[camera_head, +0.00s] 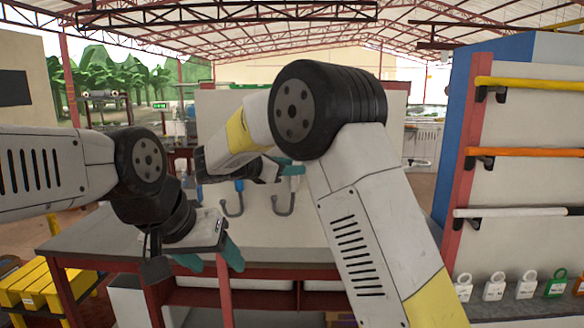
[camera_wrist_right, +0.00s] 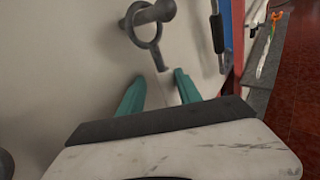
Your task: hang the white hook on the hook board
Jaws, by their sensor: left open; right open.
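The pale hook board (camera_head: 325,215) stands upright behind the bench. A hook with a white upper part and grey curved end (camera_head: 284,208) is at the board, just below my right gripper (camera_head: 285,166). In the right wrist view, a grey ring-like curve (camera_wrist_right: 146,42) lies beyond my open teal fingertips (camera_wrist_right: 160,90), beside a grey rod; I cannot tell whether it hangs on that rod. A thin pale stem is faint between the fingers. My left gripper (camera_head: 210,258) is open and empty, low over the bench, away from the hook.
A blue-topped grey hook (camera_head: 238,188) is at the board left of the white one. A bench (camera_head: 95,237) runs below. At the right stands a rack with yellow (camera_head: 530,84), orange and white bars, with several padlocks beneath. Yellow crates (camera_head: 40,285) are at lower left.

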